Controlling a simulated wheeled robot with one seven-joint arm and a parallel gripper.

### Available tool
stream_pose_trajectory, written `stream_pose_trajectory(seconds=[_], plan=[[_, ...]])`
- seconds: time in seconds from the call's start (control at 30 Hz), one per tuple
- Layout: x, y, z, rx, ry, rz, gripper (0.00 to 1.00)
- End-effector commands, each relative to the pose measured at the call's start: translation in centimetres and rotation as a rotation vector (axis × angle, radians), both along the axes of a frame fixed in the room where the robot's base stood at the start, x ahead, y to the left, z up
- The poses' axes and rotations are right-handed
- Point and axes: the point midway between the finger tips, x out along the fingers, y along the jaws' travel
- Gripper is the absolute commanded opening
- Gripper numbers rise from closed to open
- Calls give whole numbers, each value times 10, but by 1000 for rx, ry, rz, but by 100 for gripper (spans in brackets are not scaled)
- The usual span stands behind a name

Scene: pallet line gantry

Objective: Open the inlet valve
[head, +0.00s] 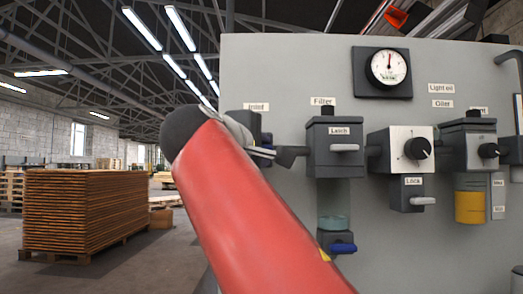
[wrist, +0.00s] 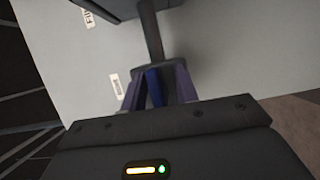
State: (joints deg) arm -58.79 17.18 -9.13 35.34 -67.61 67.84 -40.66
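The leftmost unit on the grey panel is mostly hidden behind my arm in the head view. Its label (head: 256,107) is partly covered, so I cannot read it in full. A bit of blue (head: 266,136) shows beside my gripper (head: 264,152), which is at the front of this unit. In the wrist view a blue handle (wrist: 155,84) lies between the two fingers of my gripper (wrist: 160,82). The fingers stand apart on either side of it, with no clear sign of a squeeze. A dark pipe (wrist: 150,30) runs away from the handle.
To the right on the panel are the filter unit with a grey lever (head: 344,147), a gauge (head: 388,68), a white dial block (head: 400,150) and a yellow-bottomed unit (head: 470,207). A blue lever (head: 342,248) sits lower down. A timber stack (head: 85,212) stands far left.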

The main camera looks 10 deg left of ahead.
Motion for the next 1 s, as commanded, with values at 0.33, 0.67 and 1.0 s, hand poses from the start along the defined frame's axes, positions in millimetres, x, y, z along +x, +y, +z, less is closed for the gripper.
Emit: stream_pose_trajectory(seconds=[0.33,0.67,1.0], plan=[[-3,0,1,0,-2,1,34],[-53,10,-1,-1,-1,5,34],[-78,12,1,0,-1,0,34]])
